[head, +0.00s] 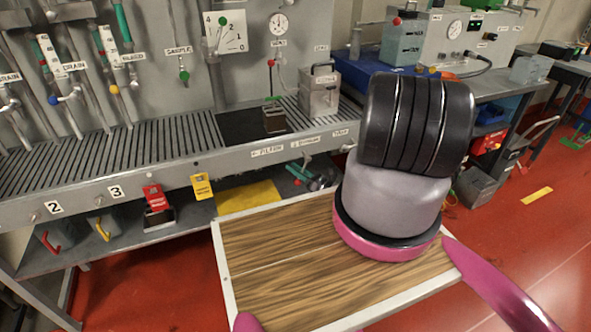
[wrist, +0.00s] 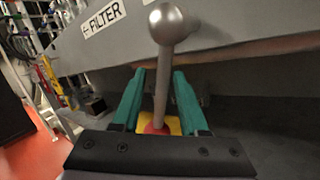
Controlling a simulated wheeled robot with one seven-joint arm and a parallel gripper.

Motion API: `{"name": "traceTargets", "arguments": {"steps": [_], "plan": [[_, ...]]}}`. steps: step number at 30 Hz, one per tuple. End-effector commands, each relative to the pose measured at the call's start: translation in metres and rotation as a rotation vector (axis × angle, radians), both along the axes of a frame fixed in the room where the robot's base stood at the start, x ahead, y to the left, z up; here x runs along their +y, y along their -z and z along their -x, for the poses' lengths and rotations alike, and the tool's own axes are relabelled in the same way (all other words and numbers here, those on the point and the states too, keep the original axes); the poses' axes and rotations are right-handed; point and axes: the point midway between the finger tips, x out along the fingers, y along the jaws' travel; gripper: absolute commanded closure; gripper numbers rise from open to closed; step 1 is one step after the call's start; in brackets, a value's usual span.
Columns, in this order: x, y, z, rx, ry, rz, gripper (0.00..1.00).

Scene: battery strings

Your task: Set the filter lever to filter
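The filter lever (wrist: 161,85) is a grey metal rod with a round ball knob. In the wrist view it stands nearly upright in front of the bench's front panel, to the right of the FILTER label (wrist: 103,19), whose arrow points left. My gripper (wrist: 158,78) has two teal fingers, one on each side of the rod below the knob. Gaps show between the rod and both fingers, so it looks open around the lever. In the head view my gripper (head: 310,178) is small and low under the bench edge; the lever is hard to make out there.
The slatted bench (head: 120,160) has a front edge just above my gripper. Below are a yellow sheet (head: 250,196), a red tag (head: 153,195) and a yellow tag (head: 202,187). A grey box (head: 319,92) stands on the bench. My arm hides part of the bench's right end.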

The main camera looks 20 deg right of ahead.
Motion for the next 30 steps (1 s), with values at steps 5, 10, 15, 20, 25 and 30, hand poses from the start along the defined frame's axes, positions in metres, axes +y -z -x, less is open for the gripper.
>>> {"name": "traceTargets", "arguments": {"steps": [5, 10, 15, 20, 25, 30], "plan": [[-0.002, 0.0, 0.002, 0.0, 0.001, 0.001, 0.57], [-0.014, 0.005, 0.019, 0.0, 0.004, 0.0, 0.57], [-0.033, 0.013, 0.048, 0.001, 0.005, -0.002, 0.57], [-0.049, 0.019, 0.071, 0.001, 0.004, 0.0, 0.57], [-0.057, 0.023, 0.085, 0.0, 0.003, -0.001, 0.57], [-0.059, 0.023, 0.088, -0.001, 0.0, -0.001, 0.57]]}}
